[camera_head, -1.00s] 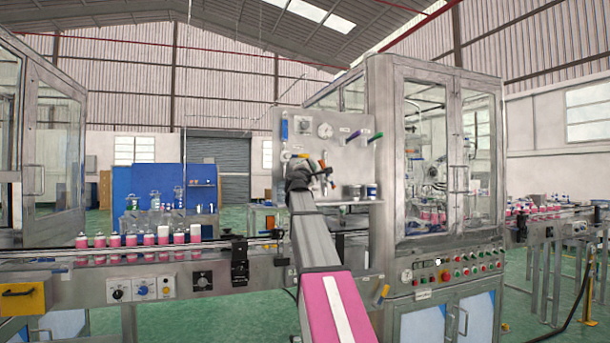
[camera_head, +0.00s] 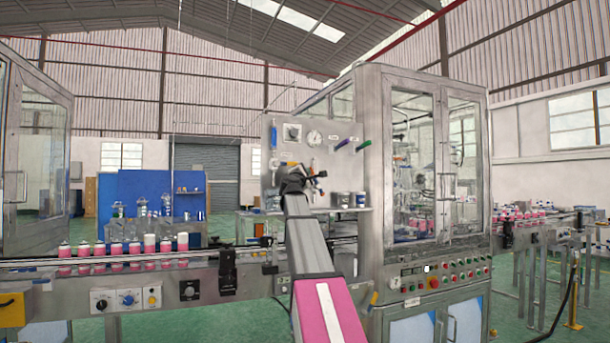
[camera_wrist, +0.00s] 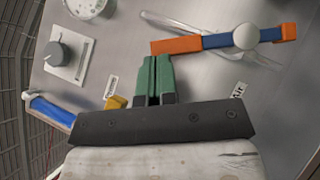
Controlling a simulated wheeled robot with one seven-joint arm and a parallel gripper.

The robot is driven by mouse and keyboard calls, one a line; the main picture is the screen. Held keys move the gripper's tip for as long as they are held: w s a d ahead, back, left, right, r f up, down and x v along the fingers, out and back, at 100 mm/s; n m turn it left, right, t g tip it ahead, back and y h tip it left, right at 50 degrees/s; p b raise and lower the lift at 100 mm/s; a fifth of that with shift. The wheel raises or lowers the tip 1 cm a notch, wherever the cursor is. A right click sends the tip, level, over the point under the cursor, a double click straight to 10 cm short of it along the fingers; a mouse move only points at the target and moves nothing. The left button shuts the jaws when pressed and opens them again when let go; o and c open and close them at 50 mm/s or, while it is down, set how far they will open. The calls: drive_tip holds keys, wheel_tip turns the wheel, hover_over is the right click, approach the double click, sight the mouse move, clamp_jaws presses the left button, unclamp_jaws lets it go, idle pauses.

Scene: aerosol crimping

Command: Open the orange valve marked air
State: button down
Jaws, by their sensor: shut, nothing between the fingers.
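The orange valve lever (camera_wrist: 176,46) shows in the wrist view on the grey panel, with a blue middle section, a round pale hub (camera_wrist: 246,36) and another orange end at the right. The Air label (camera_wrist: 238,90) is on the panel below the hub. My gripper (camera_wrist: 155,62) has green fingers, shut and empty, with the tips just below the left orange end in the picture. I cannot tell whether they touch it. In the head view my gripper (camera_head: 319,178) is in front of the upright panel (camera_head: 345,170), and my arm hides part of the valve area.
In the wrist view a blue handle (camera_wrist: 52,110), a yellow piece (camera_wrist: 115,102), a dark knob (camera_wrist: 60,55) and a gauge (camera_wrist: 90,6) are near my gripper.

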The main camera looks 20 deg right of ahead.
drive_tip(key=shift+d+r, duration=0.3)
drive_tip(key=shift+r, duration=0.1)
drive_tip(key=shift+w+d+r, duration=0.1)
drive_tip(key=shift+d+r, duration=0.35)
drive_tip(key=shift+d, duration=0.3)
drive_tip(key=shift+d+r, duration=0.45)
drive_tip(key=shift+d, duration=0.25)
drive_tip(key=v, duration=1.1)
drive_tip(key=shift+w, duration=0.1)
